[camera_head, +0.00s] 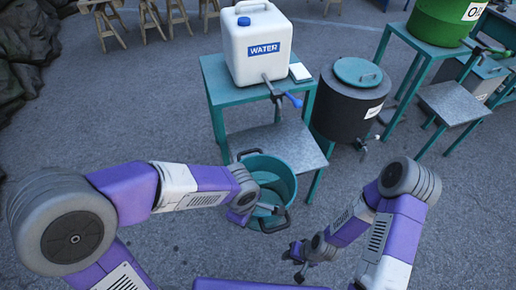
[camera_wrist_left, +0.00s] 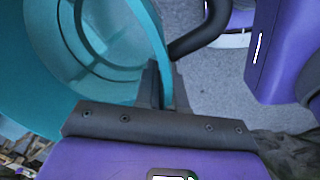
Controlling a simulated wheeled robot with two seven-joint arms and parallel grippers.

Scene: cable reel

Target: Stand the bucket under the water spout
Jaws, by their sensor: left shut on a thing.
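The teal bucket (camera_head: 284,180) with black handles is in front of the water stand's low metal shelf (camera_head: 295,150). I cannot tell whether its base touches the ground. The white water container (camera_head: 250,52) stands on the teal stand's top. Its spout (camera_head: 275,93) with a blue lever juts out over the shelf. My left gripper (camera_head: 268,209) is shut on the bucket's near rim, beside a black handle. In the left wrist view, the fingers (camera_wrist_left: 163,88) meet the bucket's rim (camera_wrist_left: 150,45). My right gripper (camera_head: 296,264) looks open and empty, right of and nearer than the bucket.
A black drum (camera_head: 345,110) with a teal lid and a tap stands right of the water stand. A green oil drum (camera_head: 445,22) is on another stand at the far right. Wooden trestles (camera_head: 150,18) are at the back. The paved ground at left is clear.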

